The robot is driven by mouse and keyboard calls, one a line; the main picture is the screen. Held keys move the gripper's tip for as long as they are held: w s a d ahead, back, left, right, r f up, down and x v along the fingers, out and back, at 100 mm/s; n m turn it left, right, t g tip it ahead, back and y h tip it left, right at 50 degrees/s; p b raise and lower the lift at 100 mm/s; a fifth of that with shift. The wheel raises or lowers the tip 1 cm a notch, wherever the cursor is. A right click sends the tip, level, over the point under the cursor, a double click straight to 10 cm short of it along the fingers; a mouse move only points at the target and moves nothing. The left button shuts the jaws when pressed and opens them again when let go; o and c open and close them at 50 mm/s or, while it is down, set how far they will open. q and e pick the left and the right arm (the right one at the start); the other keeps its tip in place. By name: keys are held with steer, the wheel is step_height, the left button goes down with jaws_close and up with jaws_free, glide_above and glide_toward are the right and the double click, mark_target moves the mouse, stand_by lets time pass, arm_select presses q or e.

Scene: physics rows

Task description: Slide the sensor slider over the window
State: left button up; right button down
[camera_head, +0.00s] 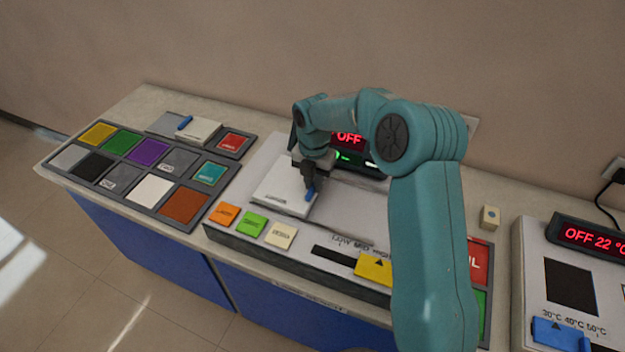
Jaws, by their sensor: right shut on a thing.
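A white sliding plate (280,190) lies on the middle light-grey device (330,238), at the left of a lighter track. A blue handle (310,194) stands at its right end. My right gripper (309,182) is shut on this blue handle, coming down from above. I cannot make out a window under or beside the plate; my right arm hides part of the device's right side. My left gripper is not in view.
At the left lies a dark panel (131,190) of coloured tiles. Behind it is a smaller white slider (197,130) with a blue handle. A lit red display (349,138) stands behind my gripper. A second device (572,290) is at the right, beside a small beige block (490,217).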

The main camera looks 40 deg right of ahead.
steer(key=shift+w+r, duration=0.25)
steer(key=shift+w, duration=0.05)
steer(key=c, duration=1.1)
jaws_free()
steer(key=shift+a+f, duration=0.1)
steer(key=shift+f, duration=0.05)
steer(key=shift+s, duration=0.1)
step_height(320, 180, up, 16)
